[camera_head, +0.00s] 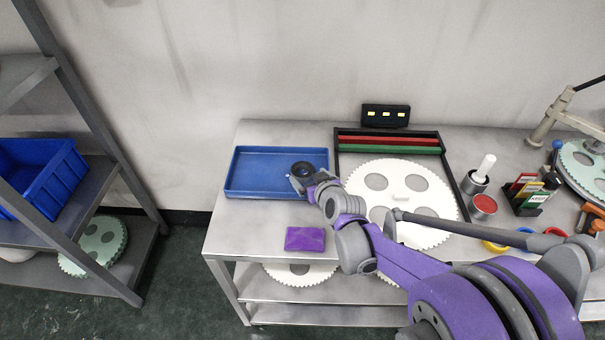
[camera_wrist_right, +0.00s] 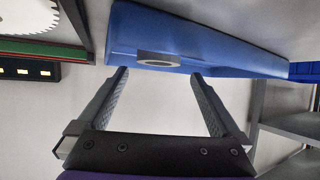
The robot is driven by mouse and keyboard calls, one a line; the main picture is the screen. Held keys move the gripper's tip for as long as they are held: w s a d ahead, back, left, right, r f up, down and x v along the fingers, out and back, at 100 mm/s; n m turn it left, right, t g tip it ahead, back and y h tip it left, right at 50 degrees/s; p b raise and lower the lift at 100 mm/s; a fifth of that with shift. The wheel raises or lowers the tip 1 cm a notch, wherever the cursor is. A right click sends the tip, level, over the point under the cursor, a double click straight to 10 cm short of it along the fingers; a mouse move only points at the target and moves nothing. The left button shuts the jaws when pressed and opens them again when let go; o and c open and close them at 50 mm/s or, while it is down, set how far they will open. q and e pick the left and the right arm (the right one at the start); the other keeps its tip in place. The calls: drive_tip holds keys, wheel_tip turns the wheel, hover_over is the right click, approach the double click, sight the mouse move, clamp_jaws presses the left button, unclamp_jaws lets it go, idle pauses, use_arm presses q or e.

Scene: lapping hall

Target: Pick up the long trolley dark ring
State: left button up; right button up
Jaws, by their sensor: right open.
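The dark ring (camera_head: 303,167) lies in the right part of the shallow blue tray (camera_head: 240,185) on the grey table. My right gripper (camera_head: 298,184) is over the tray, right by the ring, and partly overlaps it in the head view. In the right wrist view the ring (camera_wrist_right: 158,60) looks like a flat grey ring in the blue tray (camera_wrist_right: 215,55). There the right gripper (camera_wrist_right: 159,75) has its fingers wide apart and empty, with the ring just beyond the gap between the tips. Contact cannot be told. My left gripper is not in view.
A white toothed disc (camera_head: 400,172) lies right of the tray, by a dark frame with red and green bars. A purple block (camera_head: 305,239) lies near the table's front edge. A grey shelf with a blue bin (camera_head: 45,172) stands at left.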

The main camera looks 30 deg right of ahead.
sight(300, 167)
drive_tip(key=x, duration=0.5)
drive_tip(key=shift+w+d+f+b, duration=0.1)
drive_tip(key=shift+w+d+b, duration=0.1)
drive_tip(key=shift+w+b, duration=0.15)
drive_tip(key=c, duration=1.3)
